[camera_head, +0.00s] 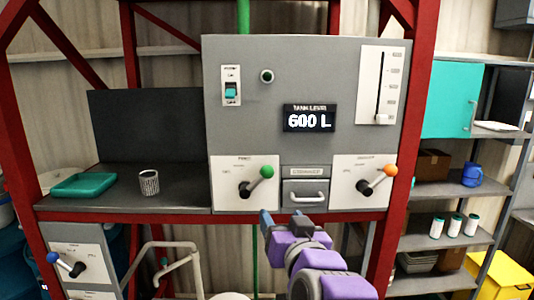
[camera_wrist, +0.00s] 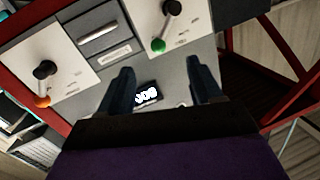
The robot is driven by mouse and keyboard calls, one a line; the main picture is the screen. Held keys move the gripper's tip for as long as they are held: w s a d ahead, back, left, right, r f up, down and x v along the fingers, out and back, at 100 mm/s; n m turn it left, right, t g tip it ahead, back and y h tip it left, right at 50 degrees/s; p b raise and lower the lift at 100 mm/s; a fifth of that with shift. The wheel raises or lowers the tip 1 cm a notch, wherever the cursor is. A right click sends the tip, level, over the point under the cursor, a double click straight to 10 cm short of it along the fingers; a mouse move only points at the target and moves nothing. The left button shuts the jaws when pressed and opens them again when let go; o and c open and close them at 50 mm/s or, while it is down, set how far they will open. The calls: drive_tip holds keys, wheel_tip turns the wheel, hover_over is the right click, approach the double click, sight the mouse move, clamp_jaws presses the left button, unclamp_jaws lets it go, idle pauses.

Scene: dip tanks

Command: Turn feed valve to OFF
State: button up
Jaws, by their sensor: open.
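A valve lever with a green knob (camera_head: 267,172) sits on a white plate (camera_head: 222,195) low on the grey control panel. Its arm points up and right from a black hub; the plate's small lettering is too blurred to read surely. A similar lever with an orange knob (camera_head: 390,170) is at the panel's right. My gripper (camera_head: 282,217) is open and empty, below and right of the green knob and apart from it.
A drawer with a handle (camera_head: 307,196) lies between the two levers. The tank display (camera_head: 309,118) reads 600 L. A blue-knobbed lever (camera_head: 53,257) is on a lower left panel. A cup (camera_head: 149,182) and teal tray (camera_head: 84,185) stand on the left shelf. Red posts frame the panel.

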wheel_tip(320, 180, up, 2)
drive_tip(key=p, duration=0.1)
approach(269, 176)
drive_tip(key=shift+t, duration=0.3)
drive_tip(key=w+p, duration=0.1)
drive_tip(key=w, duration=0.1)
drive_tip(key=w+p, duration=0.1)
drive_tip(key=w, duration=0.5)
drive_tip(key=shift+w+a+f+p, duration=0.1)
drive_tip(key=shift+w+a+p, duration=0.15)
drive_tip(key=shift+p, duration=0.15)
drive_tip(key=shift+w+a, duration=0.4)
drive_tip(key=shift+a, duration=0.65)
drive_tip(key=shift+w+d, duration=0.1)
drive_tip(key=shift+d, duration=0.6)
drive_tip(key=c, duration=0.4)
drive_tip(key=shift+a, duration=0.25)
drive_tip(key=c, duration=0.5)
drive_tip(key=shift+f, duration=0.1)
clamp_jaws()
